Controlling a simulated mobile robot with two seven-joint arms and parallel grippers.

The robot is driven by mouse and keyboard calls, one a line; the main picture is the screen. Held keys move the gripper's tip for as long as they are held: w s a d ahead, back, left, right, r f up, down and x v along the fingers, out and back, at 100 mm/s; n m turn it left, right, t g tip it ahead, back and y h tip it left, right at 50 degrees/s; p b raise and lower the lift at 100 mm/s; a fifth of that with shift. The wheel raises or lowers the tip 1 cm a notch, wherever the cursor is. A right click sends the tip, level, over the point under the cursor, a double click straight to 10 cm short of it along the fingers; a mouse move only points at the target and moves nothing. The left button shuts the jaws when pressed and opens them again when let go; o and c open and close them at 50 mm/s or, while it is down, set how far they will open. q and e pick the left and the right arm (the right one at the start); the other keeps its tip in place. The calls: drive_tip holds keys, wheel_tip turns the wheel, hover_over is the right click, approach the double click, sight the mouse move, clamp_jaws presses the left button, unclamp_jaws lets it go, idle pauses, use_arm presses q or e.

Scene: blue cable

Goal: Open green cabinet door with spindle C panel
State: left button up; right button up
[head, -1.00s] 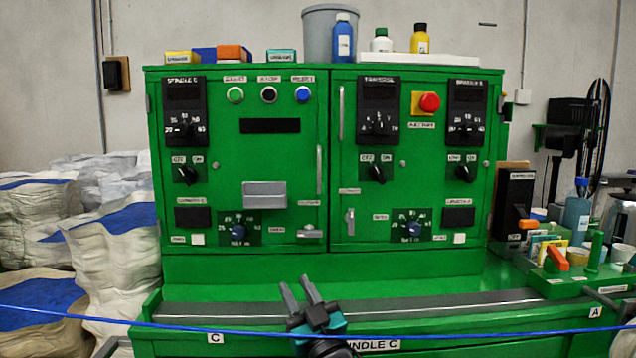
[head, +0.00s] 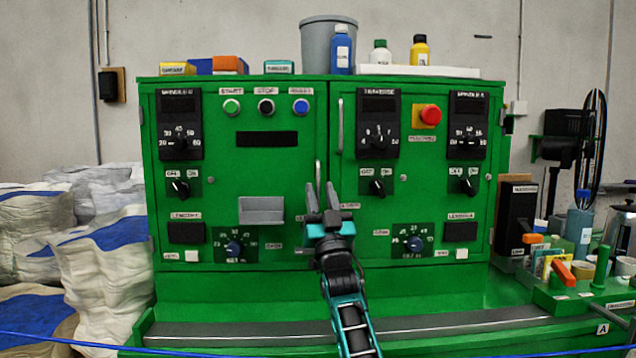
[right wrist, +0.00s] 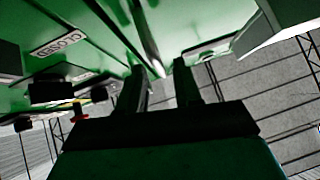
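The green cabinet's left door (head: 215,215) carries the spindle C panel (head: 180,125) at its upper left, and looks closed. Its vertical silver handle (head: 318,172) is near the door's right edge. My right gripper (head: 321,192) is raised in front of the handle's lower end, fingers pointing up and apart. In the right wrist view the two dark fingers (right wrist: 161,85) are apart, and a pale bar runs down toward the gap between them. I cannot tell whether they touch the handle. The gripper hides the latch low on this door. My left gripper is not in view.
The right door (head: 420,205) has its own vertical handle (head: 340,125) close by. A blue cable (head: 60,342) crosses low in front. White sacks (head: 100,260) stand at the left. Bottles and a grey bucket (head: 318,45) stand on top. A tool tray (head: 570,290) is at right.

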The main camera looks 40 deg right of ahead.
drive_tip(key=shift+x, duration=1.35)
drive_tip(key=shift+c, duration=0.3)
clamp_jaws()
